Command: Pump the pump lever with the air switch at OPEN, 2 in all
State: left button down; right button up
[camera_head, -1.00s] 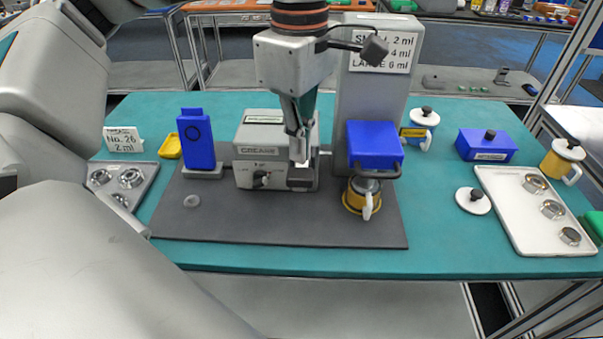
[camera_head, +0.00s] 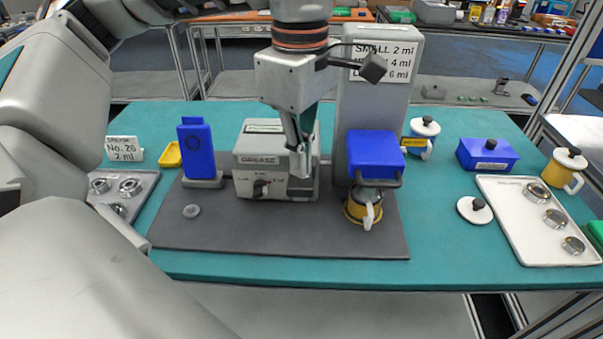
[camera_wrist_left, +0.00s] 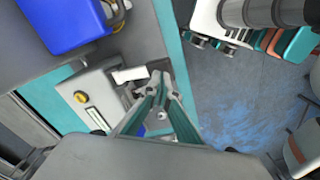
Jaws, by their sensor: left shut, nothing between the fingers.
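The grey grease unit (camera_head: 262,160) stands on a dark mat, with a small dial (camera_head: 261,187) on its front. My left gripper (camera_head: 301,174) is shut and empty, pointing down at the unit's right front corner. It also shows in the left wrist view (camera_wrist_left: 161,78), fingers together beside the unit (camera_wrist_left: 100,95). A pale bar (camera_wrist_left: 128,75) lies just by the fingertips; it may be the pump lever, but I cannot tell if they touch it. I cannot make out an air switch or its OPEN mark. My right gripper is out of view.
A blue block (camera_head: 375,152) on the tall grey column sits right of the gripper, above a yellow cup (camera_head: 360,212). A blue stand (camera_head: 198,150) is at left. A white tray (camera_head: 510,222) of rings lies at right.

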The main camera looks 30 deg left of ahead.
aim_at(300, 182)
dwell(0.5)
pick_arm(q)
jog(key=shift+f+b, duration=2)
jog(key=shift+f, duration=1.2)
jog(key=shift+f+b, duration=0.6)
jog(key=shift+f, duration=0.45)
jog(key=shift+r, duration=0.1)
jog(key=shift+r+p, duration=0.45)
jog(key=shift+r, duration=0.05)
notch_tip(300, 182, up, 6)
jog(key=p, duration=0.5)
jog(key=shift+r, duration=0.25)
jog(key=shift+r+p, duration=0.4)
jog(key=shift+r, duration=0.05)
